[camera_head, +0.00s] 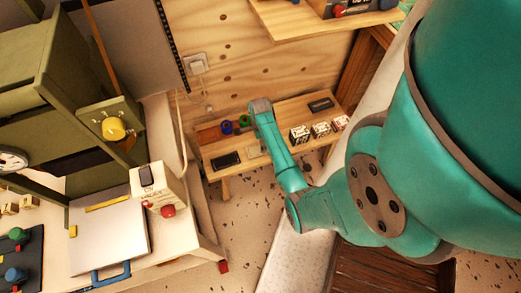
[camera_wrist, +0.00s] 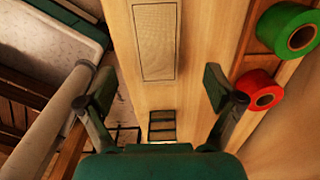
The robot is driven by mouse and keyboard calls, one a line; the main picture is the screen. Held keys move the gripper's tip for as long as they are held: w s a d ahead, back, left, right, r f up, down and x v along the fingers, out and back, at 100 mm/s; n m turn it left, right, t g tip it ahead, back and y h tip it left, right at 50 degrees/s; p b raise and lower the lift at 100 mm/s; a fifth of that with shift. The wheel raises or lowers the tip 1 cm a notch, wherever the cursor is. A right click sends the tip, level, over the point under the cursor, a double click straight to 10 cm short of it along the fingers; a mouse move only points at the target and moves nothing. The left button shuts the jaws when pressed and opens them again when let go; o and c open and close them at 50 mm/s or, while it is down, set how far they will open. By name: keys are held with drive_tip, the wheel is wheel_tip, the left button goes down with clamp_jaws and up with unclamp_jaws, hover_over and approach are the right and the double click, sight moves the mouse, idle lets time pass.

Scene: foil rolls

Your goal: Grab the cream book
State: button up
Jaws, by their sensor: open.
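A flat cream rectangle with a thin dark outline, which looks like the cream book (camera_wrist: 155,42), lies on the wooden bench (camera_wrist: 190,90) in the wrist view. It is close in colour to the wood. In the head view the cream book (camera_head: 254,152) is faint, beside my arm. My gripper (camera_wrist: 160,88) is open and empty, its two fingers spread apart over the bench. The book lies beyond the fingertips in the wrist view, not between them.
Green (camera_wrist: 288,28) and red (camera_wrist: 258,88) rolls stand right of my gripper in the wrist view. A dark flat item (camera_head: 225,160) lies at the bench's left end. Small patterned boxes (camera_head: 320,129) stand right of my arm. A shelf (camera_head: 325,20) hangs above.

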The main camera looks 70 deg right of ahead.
sight(253, 152)
drive_tip(key=shift+s+f, duration=0.2)
drive_tip(key=shift+f, duration=1.35)
drive_tip(key=shift+s+f, duration=0.15)
drive_tip(key=shift+f, duration=1.35)
drive_tip(key=c, duration=1.3)
